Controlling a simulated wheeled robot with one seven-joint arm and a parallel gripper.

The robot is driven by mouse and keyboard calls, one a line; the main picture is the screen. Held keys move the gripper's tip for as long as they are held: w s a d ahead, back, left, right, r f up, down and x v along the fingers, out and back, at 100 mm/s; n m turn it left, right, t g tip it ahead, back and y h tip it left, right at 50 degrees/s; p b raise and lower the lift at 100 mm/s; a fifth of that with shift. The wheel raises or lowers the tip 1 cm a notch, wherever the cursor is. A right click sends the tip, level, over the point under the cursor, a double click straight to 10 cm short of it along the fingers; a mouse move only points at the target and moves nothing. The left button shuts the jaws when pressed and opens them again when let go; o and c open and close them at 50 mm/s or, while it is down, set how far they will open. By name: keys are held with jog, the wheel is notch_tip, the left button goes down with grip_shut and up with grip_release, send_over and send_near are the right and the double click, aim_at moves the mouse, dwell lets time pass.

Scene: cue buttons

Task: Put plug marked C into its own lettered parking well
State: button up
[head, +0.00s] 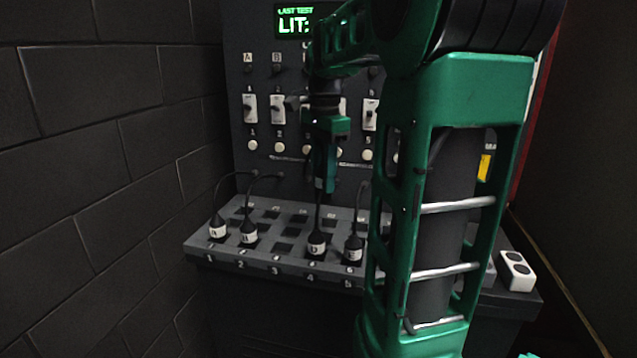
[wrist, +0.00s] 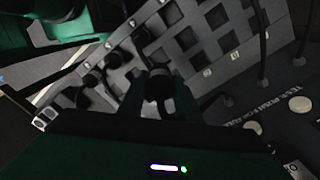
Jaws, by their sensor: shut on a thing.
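My gripper (head: 325,183) points down above the grey sloped block (head: 205,249) in the head view. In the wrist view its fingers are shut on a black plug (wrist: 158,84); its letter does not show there. Plugs marked A (head: 217,230), B (head: 249,234), D (head: 316,244) and E (head: 354,249) stand in the front row of the block. The front-row place above number 3, between B and D, is an empty dark square (head: 283,247). Square wells (wrist: 187,38) show open in the wrist view. The well letters are too small to read.
A dark panel with switches (head: 250,108) and round white buttons (head: 252,145) rises behind the block. A lit display (head: 294,25) reads LIT. Cables (head: 228,185) loop from the panel to the plugs. My arm hides the block's right part. A white two-button box (head: 517,271) sits at right.

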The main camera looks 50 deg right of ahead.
jog(key=shift+r, duration=1.3)
